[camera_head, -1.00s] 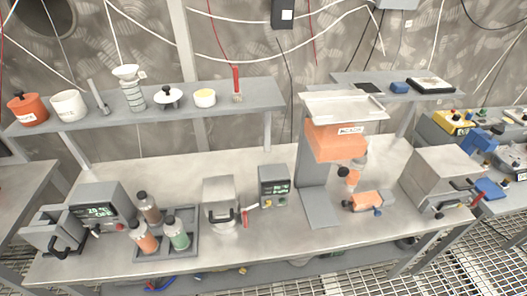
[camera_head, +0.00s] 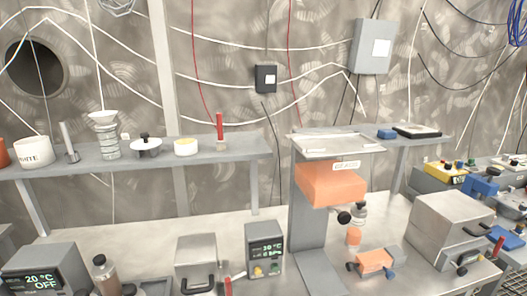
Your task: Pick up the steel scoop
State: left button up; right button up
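I cannot clearly make out a steel scoop. A small item with a red part (camera_head: 228,286) lies on the bench at the bottom, between a grey box with a black handle (camera_head: 196,262) and a grey meter with a green display (camera_head: 265,250); it is too small to identify. A red-handled tool (camera_head: 220,131) stands upright on the left shelf; its lower end looks brush-like. Neither of my grippers shows in this view.
The steel bench (camera_head: 215,222) runs across the front. The left shelf (camera_head: 120,163) also bears a white mug (camera_head: 33,151), a funnel stack (camera_head: 104,135) and a lidded pot (camera_head: 146,147). An orange-headed stand (camera_head: 330,185) rises mid-right, beside a grey box (camera_head: 450,225).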

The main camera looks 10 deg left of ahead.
aim_at(72, 157)
jog(key=u, duration=1.45)
